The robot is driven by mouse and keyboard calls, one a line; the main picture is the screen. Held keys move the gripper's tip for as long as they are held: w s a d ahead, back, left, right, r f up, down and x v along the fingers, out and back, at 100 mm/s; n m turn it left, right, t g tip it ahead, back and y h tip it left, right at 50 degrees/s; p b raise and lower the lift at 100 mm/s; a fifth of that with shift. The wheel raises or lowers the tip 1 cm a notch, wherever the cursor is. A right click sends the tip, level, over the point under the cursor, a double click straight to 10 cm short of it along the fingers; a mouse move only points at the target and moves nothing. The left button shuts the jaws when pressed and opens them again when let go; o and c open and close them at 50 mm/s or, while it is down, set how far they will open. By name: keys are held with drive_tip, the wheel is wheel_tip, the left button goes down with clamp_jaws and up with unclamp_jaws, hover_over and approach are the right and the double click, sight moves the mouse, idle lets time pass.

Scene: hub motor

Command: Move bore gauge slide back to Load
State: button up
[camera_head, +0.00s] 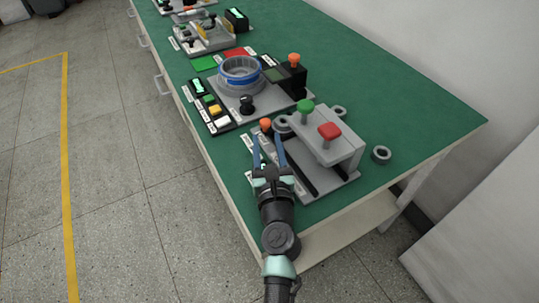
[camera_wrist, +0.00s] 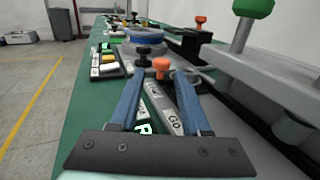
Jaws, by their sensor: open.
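The bore gauge station (camera_head: 325,178) is a grey base with a raised grey block at the near end of the green bench. An orange knob (camera_head: 265,124), which looks like the slide's handle, stands at its far left side; it also shows in the wrist view (camera_wrist: 161,65). My gripper (camera_head: 267,137) is open, with its two blue fingers pointing at this knob. In the wrist view the knob shows between the fingertips (camera_wrist: 160,76), at or just beyond them. I cannot tell whether they touch it.
A green knob (camera_head: 305,107) and a red knob (camera_head: 330,131) stand on the raised block, close right of my gripper. A loose grey ring (camera_head: 381,154) lies to the right. Beyond is a station with a blue-banded ring (camera_head: 240,75) and coloured buttons (camera_head: 215,109).

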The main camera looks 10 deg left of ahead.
drive_tip(key=shift+v, duration=2.6)
drive_tip(key=shift+a, duration=0.1)
wheel_tip(320, 180, up, 29)
drive_tip(key=a+n+t+y, duration=0.15)
drive_tip(key=n+t, duration=0.25)
drive_tip(key=n, duration=1.5)
drive_tip(key=s+d+r+n+t+h, duration=0.3)
drive_tip(key=s+r+n, duration=0.4)
drive_tip(key=r, duration=0.5)
drive_tip(key=s+d+r+n+t+h, duration=0.35)
drive_tip(key=s+r+n, duration=0.4)
drive_tip(key=r, duration=0.35)
wheel_tip(320, 180, up, 15)
drive_tip(key=p, duration=1.5)
drive_tip(key=shift+y, duration=0.3)
